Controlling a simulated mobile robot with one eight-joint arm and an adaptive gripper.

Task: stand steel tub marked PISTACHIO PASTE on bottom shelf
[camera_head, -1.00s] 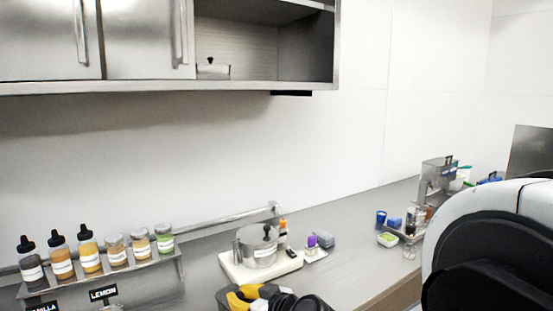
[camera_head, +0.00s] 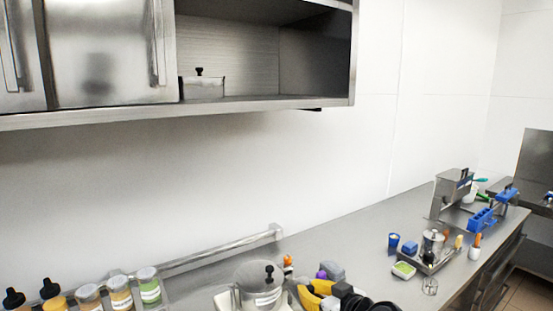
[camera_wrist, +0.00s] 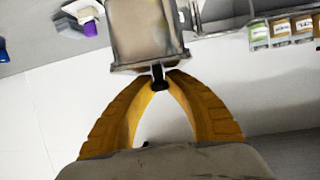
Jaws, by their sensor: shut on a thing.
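My gripper (camera_head: 318,293) shows its yellow fingers at the bottom edge of the head view. In the wrist view (camera_wrist: 158,82) the fingers close on the black knob of a boxy steel tub (camera_wrist: 150,35). The wall cabinet's open compartment has a bottom shelf (camera_head: 285,99), well above my gripper. Another steel tub (camera_head: 203,88) with a black knob stands upright at its left end.
The shelf to the right of that tub is clear, up to the side wall (camera_head: 317,55). Jars and bottles (camera_head: 120,294) are at lower left. A tray (camera_head: 436,264) of small items is at right.

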